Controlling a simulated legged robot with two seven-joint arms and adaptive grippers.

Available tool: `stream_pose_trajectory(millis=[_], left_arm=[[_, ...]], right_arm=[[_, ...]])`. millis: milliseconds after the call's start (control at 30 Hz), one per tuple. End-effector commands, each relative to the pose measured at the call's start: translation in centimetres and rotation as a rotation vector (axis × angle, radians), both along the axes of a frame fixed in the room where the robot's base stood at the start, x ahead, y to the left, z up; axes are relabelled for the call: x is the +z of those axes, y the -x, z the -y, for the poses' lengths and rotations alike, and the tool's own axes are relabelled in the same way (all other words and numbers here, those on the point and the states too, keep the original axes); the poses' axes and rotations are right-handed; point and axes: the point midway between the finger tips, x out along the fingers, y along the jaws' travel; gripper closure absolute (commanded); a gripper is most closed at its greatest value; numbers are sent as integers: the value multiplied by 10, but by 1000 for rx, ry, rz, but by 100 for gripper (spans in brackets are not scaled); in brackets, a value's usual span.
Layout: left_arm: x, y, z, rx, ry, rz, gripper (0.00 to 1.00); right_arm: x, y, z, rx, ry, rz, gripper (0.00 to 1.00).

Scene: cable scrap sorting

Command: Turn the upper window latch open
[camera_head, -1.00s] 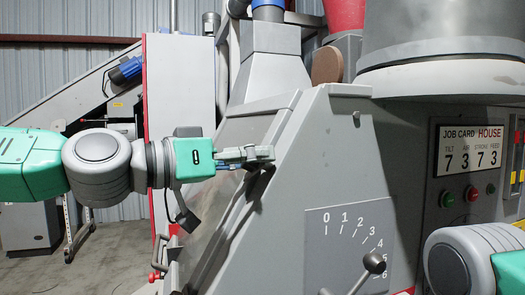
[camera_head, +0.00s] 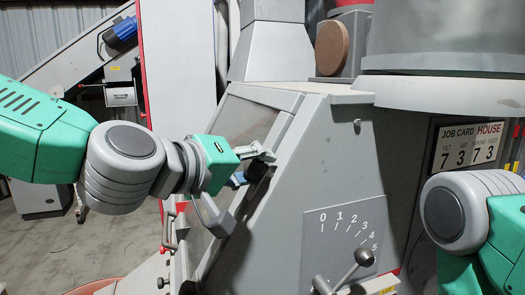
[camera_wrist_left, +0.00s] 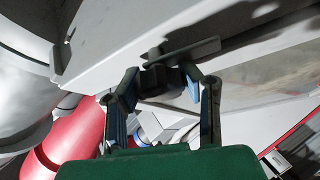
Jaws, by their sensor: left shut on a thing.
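The upper window latch (camera_head: 263,172) is a small dark piece at the edge of the sloped window (camera_head: 246,122) on the grey machine. My left gripper (camera_head: 258,162) is at it, shut on it. In the left wrist view the dark latch (camera_wrist_left: 163,82) sits between the two fingertips of my left gripper (camera_wrist_left: 164,88), below the grey window frame. The fingers partly hide the latch in the head view, so its exact angle is hard to tell. Part of my right arm shows at the right edge, but its gripper is out of view.
A dial plate (camera_head: 325,240) with a ball-ended lever (camera_head: 363,257) is on the machine's side panel. A job card sign (camera_head: 469,147) hangs at the right. Open floor lies at the far left.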

Motion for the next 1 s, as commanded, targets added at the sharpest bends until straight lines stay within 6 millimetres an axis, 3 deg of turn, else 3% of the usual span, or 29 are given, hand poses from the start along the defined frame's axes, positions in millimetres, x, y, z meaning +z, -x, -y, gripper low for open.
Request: stream_pose_trajectory(millis=[200, 733, 767, 800, 1000], left_arm=[[0, 0, -2, 36, 16, -54, 97], [-1, 0, -1, 45, 21, -69, 97], [-1, 0, -1, 45, 22, -69, 57], [-1, 0, -1, 44, 21, -68, 45], [-1, -1, 3, 42, 18, -68, 45]], right_arm=[[11, 0, 0, 0, 0, 0, 100], [12, 0, 0, 0, 0, 0, 100], [12, 0, 0, 0, 0, 0, 100], [12, 0, 0, 0, 0, 0, 100], [12, 0, 0, 0, 0, 0, 100]])
